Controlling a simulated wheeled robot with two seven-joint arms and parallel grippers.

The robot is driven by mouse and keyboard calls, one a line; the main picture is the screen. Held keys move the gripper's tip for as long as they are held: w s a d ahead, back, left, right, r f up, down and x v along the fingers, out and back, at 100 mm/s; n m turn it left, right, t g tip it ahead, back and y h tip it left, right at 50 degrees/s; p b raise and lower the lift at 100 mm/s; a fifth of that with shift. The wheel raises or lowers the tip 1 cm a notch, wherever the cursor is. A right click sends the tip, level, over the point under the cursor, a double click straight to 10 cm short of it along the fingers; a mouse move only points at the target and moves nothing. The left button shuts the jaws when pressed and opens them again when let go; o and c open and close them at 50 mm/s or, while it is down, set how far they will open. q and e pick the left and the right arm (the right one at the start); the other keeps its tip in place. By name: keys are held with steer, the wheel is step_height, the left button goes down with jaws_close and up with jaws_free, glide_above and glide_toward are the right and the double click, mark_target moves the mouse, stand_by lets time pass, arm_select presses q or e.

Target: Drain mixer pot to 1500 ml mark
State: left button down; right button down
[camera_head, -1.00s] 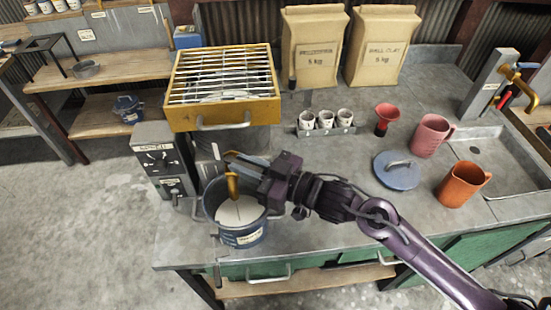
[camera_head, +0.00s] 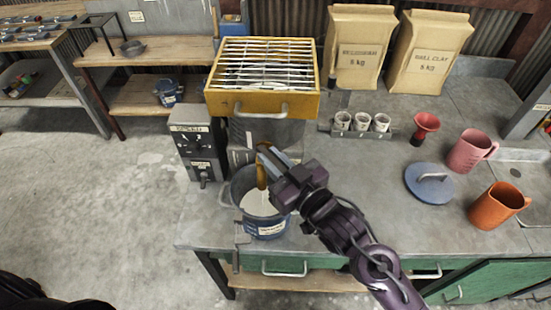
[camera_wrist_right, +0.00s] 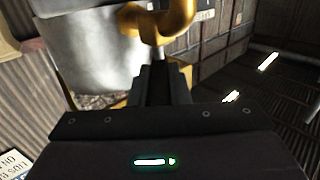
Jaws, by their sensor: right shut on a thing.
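The dark blue pot (camera_head: 268,234) stands upright on the workbench below the yellow box. It holds a pale, whitish liquid (camera_head: 256,203), and a small label on its front is too small to read. My right gripper (camera_head: 267,165) is just above the pot, shut on a golden curved piece (camera_head: 262,176) that hangs down over the pot's opening. A golden hook shape (camera_wrist_right: 160,22) also shows beyond the jaws in the right wrist view. No volume mark can be made out. My left gripper is not in view.
A grey control box (camera_head: 199,145) stands left of the pot. The yellow box with a wire grille (camera_head: 262,103) stands behind it. To the right are small white cups (camera_head: 362,122), a red funnel (camera_head: 425,127), a blue lid (camera_head: 430,184), a pink jug (camera_head: 471,151) and an orange jug (camera_head: 497,205).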

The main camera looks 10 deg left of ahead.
steer(key=c, duration=1.4)
jaws_free()
steer(key=shift+o, duration=0.2)
steer(key=shift+s+d+f, duration=0.1)
steer(key=shift+d, duration=0.05)
steer(key=b+v, duration=0.2)
steer(key=v, duration=0.5)
steer(key=shift+s+d+b, duration=0.15)
steer(key=shift+b, duration=0.2)
